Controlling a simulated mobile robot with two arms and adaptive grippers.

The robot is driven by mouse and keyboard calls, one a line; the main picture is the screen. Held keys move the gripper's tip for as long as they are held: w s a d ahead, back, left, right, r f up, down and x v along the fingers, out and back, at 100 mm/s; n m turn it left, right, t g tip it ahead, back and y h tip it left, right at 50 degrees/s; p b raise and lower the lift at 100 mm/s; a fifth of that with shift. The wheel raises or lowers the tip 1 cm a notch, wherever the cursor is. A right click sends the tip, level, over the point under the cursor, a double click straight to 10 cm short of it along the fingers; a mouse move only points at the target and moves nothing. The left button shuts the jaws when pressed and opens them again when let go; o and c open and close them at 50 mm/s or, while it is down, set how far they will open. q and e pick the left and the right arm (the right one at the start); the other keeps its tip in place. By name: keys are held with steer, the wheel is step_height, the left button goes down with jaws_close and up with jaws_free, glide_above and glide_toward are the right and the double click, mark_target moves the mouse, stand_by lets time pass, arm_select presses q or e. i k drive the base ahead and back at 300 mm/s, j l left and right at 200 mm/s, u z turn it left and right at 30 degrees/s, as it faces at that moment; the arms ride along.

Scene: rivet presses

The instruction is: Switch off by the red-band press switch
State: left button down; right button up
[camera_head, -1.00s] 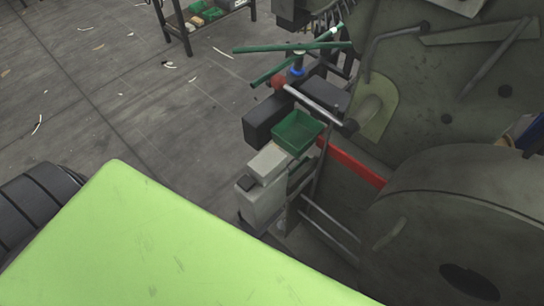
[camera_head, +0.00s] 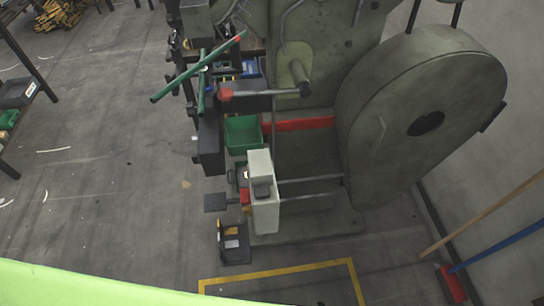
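The press (camera_head: 320,50) is a large grey-green machine with a big round wheel housing on its right side. A red band (camera_head: 300,124) runs across its lower body. A pale grey box (camera_head: 262,208) stands low at its front, with a dark part on its upper face. A small red part (camera_head: 244,197) and a dark plate (camera_head: 215,202) sit at the box's left side. I cannot tell which of these parts is the switch, or its position. Neither of my grippers is in view.
A green bin (camera_head: 243,134) sits above the box, and green bars (camera_head: 190,72) with a red-knobbed lever stick out at upper left. A yellow floor line (camera_head: 280,270) lies in front. A broom (camera_head: 452,283) is at lower right. The floor on the left is mostly clear.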

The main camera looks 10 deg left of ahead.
mark_target(245, 197)
steer(key=j+z, duration=0.15)
steer(key=j, duration=0.35)
steer(key=k+j+z, duration=0.1)
steer(key=j, duration=0.4)
steer(key=i+j+z, duration=0.25)
steer(key=k+j+u, duration=0.1)
steer(key=j, duration=0.25)
steer(key=k+j+u, duration=0.1)
steer(key=j, duration=0.3)
steer(key=k+j, duration=0.1)
steer(key=j, duration=0.25)
steer(key=u, duration=0.05)
